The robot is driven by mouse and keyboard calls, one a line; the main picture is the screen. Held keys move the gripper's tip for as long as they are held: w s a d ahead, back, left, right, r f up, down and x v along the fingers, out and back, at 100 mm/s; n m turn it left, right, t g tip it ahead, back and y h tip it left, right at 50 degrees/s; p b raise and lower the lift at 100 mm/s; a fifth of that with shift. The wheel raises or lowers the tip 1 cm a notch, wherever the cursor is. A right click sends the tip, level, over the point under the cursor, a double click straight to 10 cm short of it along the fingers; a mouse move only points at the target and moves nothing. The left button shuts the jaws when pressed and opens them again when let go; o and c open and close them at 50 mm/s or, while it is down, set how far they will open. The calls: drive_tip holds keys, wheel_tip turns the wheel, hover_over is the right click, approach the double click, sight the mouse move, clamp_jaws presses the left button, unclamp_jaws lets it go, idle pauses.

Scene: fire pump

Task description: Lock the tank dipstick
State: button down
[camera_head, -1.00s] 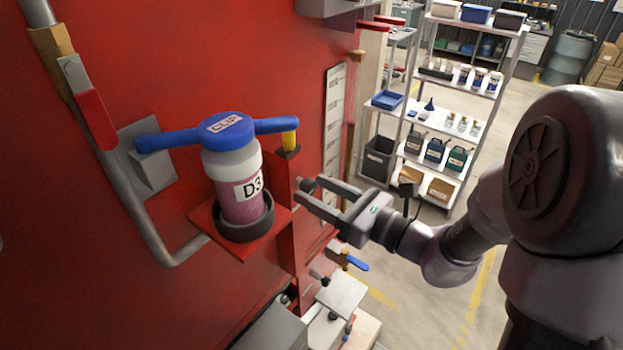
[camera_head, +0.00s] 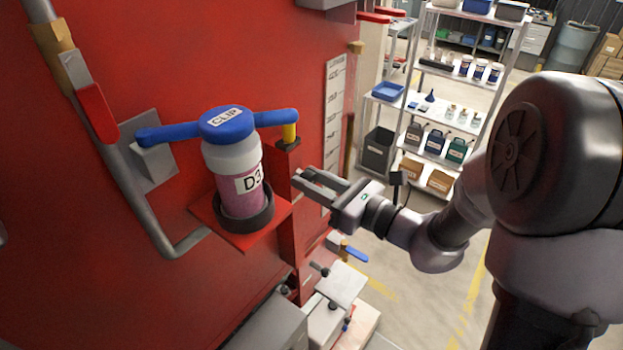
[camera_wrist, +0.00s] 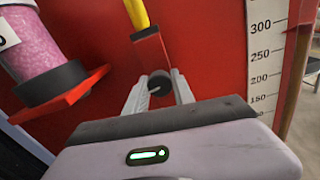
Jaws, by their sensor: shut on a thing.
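The dipstick's yellow handle (camera_head: 290,132) stands at the top of a narrow red post (camera_head: 289,215) on the red tank wall; the wrist view shows the yellow handle (camera_wrist: 137,14) too. A dark round knob (camera_wrist: 160,83) sticks out from the post below the handle. My gripper (camera_head: 298,177) comes in from the right, its fingers on both sides of the knob and shut on it. In the head view the fingers mostly hide the knob. The knob's turn position cannot be told.
A white level scale (camera_head: 333,125) is on the tank behind my gripper. Shelves (camera_head: 440,110) stand at the back right. Grey boxes (camera_head: 325,305) lie below.

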drive_tip(key=m+p, duration=0.3)
drive_tip(key=m, duration=0.2)
drive_tip(key=shift+r, duration=0.15)
drive_tip(key=m+p, duration=0.2)
drive_tip(key=m, duration=0.2)
drive_tip(key=shift+m, duration=0.4)
drive_tip(key=m, duration=0.5)
drive_tip(key=shift+p, duration=0.3)
drive_tip(key=shift+m, duration=2.4)
drive_tip(key=c, duration=1.1)
unclamp_jaws()
drive_tip(key=shift+o, duration=0.2)
